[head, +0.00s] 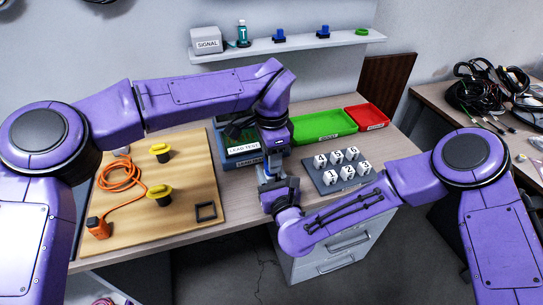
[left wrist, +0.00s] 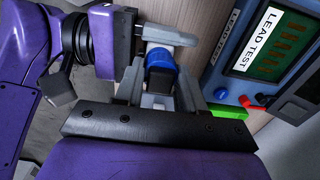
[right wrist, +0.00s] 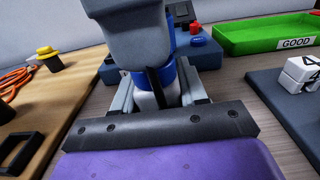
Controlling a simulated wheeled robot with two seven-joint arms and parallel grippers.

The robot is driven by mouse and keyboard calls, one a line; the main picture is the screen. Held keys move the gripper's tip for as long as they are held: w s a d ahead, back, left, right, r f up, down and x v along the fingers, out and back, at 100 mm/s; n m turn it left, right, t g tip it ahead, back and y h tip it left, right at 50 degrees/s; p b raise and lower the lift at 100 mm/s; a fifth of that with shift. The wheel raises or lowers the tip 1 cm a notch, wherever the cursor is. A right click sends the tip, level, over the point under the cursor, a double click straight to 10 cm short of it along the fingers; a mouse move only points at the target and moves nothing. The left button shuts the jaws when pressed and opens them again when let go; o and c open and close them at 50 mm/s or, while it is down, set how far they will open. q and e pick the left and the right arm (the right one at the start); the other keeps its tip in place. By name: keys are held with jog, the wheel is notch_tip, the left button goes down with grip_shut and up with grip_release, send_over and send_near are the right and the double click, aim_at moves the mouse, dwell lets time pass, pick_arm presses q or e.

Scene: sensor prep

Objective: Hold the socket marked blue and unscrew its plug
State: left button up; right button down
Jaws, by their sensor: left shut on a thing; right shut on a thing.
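A connector with a blue upper part (left wrist: 160,68) and a white lower part (right wrist: 148,98) is held between my two grippers, off the table's front edge. My left gripper (head: 268,157), above, is shut on the blue part. My right gripper (head: 267,180), below, is shut on the white part. The blue also shows in the right wrist view (right wrist: 167,76), just above the white. The connector is mostly hidden by fingers in the head view. I cannot tell where the plug and socket meet.
The lead tester (head: 243,152) stands close behind the grippers. The green GOOD tray (head: 322,126), red tray (head: 371,117) and numbered blocks (head: 340,166) are to the right. A wooden board (head: 190,170) with yellow-topped fittings (head: 160,191) and an orange cable (head: 118,178) lies left.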

pick_arm(q)
jog(key=shift+r, duration=0.15)
jog(key=shift+r, duration=1)
jog(key=shift+r, duration=2)
pick_arm(e)
jog(key=c, duration=0.5)
grip_release()
